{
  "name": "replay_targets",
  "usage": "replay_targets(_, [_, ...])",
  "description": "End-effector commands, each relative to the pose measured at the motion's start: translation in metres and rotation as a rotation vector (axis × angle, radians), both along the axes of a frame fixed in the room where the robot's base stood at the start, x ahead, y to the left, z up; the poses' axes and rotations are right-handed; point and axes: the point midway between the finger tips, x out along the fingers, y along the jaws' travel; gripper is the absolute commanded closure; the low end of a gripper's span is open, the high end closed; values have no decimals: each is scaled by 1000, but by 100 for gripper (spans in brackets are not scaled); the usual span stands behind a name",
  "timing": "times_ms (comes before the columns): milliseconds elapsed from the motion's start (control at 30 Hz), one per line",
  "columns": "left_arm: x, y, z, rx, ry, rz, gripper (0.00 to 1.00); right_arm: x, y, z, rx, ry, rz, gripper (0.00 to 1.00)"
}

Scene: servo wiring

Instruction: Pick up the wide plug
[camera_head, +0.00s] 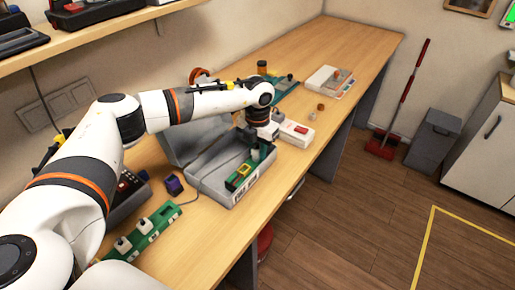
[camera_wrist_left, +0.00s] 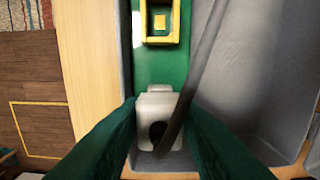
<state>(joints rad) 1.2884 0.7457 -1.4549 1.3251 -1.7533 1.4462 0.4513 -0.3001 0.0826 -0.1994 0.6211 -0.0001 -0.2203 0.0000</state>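A pale grey-white plug (camera_wrist_left: 158,112) with a dark round hole sits at the near end of a green board in the left wrist view. In the head view, a pale plug (camera_head: 257,152) shows below my left gripper (camera_head: 248,140), over the open grey case (camera_head: 207,180). The gripper's dark green fingers (camera_wrist_left: 160,120) stand on both sides of the plug in the left wrist view. I cannot tell whether they press on it. A dark cable (camera_wrist_left: 200,75) crosses in front of the plug. My right gripper is in neither view.
A yellow square part (camera_wrist_left: 160,22) sits on the green board beyond the plug. A green strip with white plugs (camera_head: 143,236) lies at the near left. A white box with a red switch (camera_head: 293,131) stands beside the case. The table's right edge is close to the case.

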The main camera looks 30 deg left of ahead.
Motion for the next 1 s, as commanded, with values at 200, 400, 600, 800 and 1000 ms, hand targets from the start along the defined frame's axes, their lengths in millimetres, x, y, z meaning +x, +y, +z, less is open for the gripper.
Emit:
replay_targets(200, [0, 0, -4, 0, 0, -1, 71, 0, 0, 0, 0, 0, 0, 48])
replay_targets(400, [0, 0, -3, 0, 0, -1, 95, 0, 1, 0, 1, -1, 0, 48])
replay_targets(600, [0, 0, -3, 0, 0, 0, 99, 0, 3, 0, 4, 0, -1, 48])
replay_targets(800, [1, 0, 10, -2, -4, 0, 99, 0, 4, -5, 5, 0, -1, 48])
replay_targets(1000, [1, 0, 49, -1, -6, -2, 99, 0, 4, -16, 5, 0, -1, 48])
